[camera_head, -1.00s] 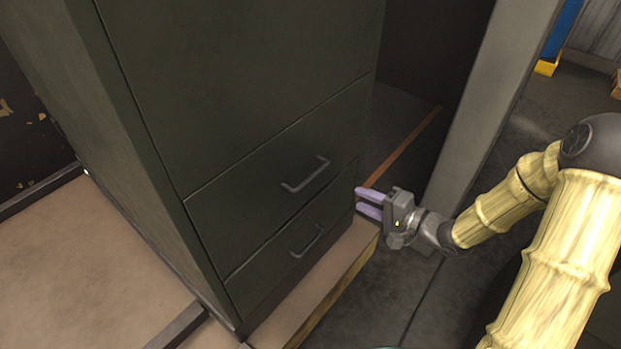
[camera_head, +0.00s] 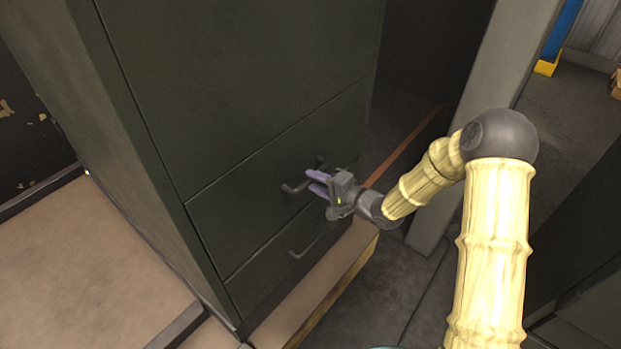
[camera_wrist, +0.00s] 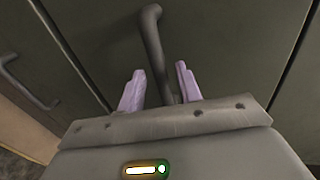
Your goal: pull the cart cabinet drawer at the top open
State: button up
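The dark green cabinet (camera_head: 235,75) has two drawers with bar handles in view. The upper drawer (camera_head: 240,205) is closed, its front level with the cabinet face. My gripper (camera_head: 314,181) is at the upper drawer's handle (camera_head: 292,188) and hides part of it in the head view. In the wrist view, my gripper (camera_wrist: 160,90) is open. The same handle (camera_wrist: 153,45) runs between its two lilac fingers, with gaps on both sides. The lower drawer (camera_head: 260,275) is also closed, its handle (camera_head: 305,247) below my gripper; this handle also shows at left in the wrist view (camera_wrist: 30,90).
The cabinet stands on a low tan platform (camera_head: 305,297) with a yellowish edge. A grey post (camera_head: 470,125) rises to the right, behind my arm. Dark open floor (camera_head: 360,305) lies in front of the platform.

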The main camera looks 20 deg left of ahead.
jog(key=shift+x, duration=1.2)
jog(key=shift+c, duration=0.2)
grip_shut()
jog(key=shift+d, duration=0.1)
